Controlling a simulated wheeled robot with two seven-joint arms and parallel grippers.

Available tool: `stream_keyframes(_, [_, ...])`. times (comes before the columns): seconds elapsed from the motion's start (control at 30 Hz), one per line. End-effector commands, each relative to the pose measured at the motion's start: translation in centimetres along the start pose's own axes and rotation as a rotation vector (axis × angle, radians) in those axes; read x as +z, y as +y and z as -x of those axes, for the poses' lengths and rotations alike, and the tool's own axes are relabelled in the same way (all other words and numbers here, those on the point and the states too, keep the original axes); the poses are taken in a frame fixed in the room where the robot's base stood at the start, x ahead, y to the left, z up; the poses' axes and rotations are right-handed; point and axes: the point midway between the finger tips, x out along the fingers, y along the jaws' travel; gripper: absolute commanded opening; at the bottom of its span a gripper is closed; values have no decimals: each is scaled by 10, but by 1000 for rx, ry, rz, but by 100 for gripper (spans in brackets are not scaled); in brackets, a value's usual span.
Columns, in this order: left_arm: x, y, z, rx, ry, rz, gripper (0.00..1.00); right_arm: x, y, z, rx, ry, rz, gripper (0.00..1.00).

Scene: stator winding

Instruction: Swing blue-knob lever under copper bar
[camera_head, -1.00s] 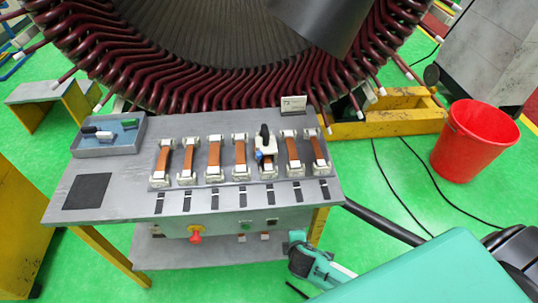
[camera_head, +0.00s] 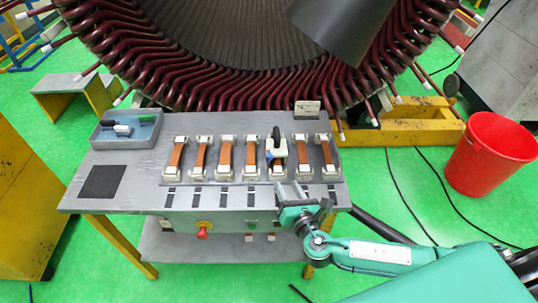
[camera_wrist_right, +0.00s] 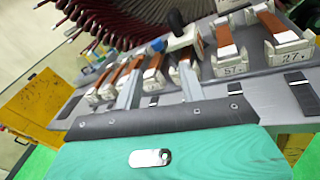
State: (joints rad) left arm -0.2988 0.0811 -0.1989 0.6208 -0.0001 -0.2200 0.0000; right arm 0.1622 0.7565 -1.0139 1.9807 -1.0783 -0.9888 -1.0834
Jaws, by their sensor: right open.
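Several copper bars lie in a row on the sloped grey table, each held between white end blocks. One copper bar (camera_head: 278,172), in the right part of the row, carries a white lever fixture with a black handle (camera_head: 276,134) standing up and a blue knob (camera_head: 269,156) on its left side. In the right wrist view the blue knob (camera_wrist_right: 158,45) shows just beyond the fingers, beside the black handle (camera_wrist_right: 176,20). My right gripper (camera_head: 291,192) is open and empty, at the row's front side, short of the fixture. My left gripper is out of view.
A blue-grey tray (camera_head: 126,142) with small parts sits at the table's back left. A small sign (camera_head: 307,109) stands behind the row. A black pad (camera_head: 103,182) lies at the left. The large wound stator (camera_head: 230,85) rises behind. A red bucket (camera_head: 489,152) stands at the right.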

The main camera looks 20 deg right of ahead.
Motion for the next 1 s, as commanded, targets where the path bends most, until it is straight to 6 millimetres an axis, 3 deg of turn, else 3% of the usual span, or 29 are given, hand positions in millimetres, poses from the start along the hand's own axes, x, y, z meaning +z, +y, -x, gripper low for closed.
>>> stream_keyframes(0.1, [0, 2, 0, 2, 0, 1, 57, 0, -6, -8, 83, -30, 223, 41])
stream_keyframes(0.23, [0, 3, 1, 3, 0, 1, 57, -1, -9, -11, 123, -43, 332, 41])
stream_keyframes(0.37, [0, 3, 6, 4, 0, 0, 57, 0, -7, -21, 128, -45, 344, 41])
stream_keyframes(0.8, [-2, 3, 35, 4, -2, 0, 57, 3, 5, -102, 126, -44, 339, 41])
stream_keyframes(1.0, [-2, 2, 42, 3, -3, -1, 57, 2, 8, -130, 125, -43, 337, 41])
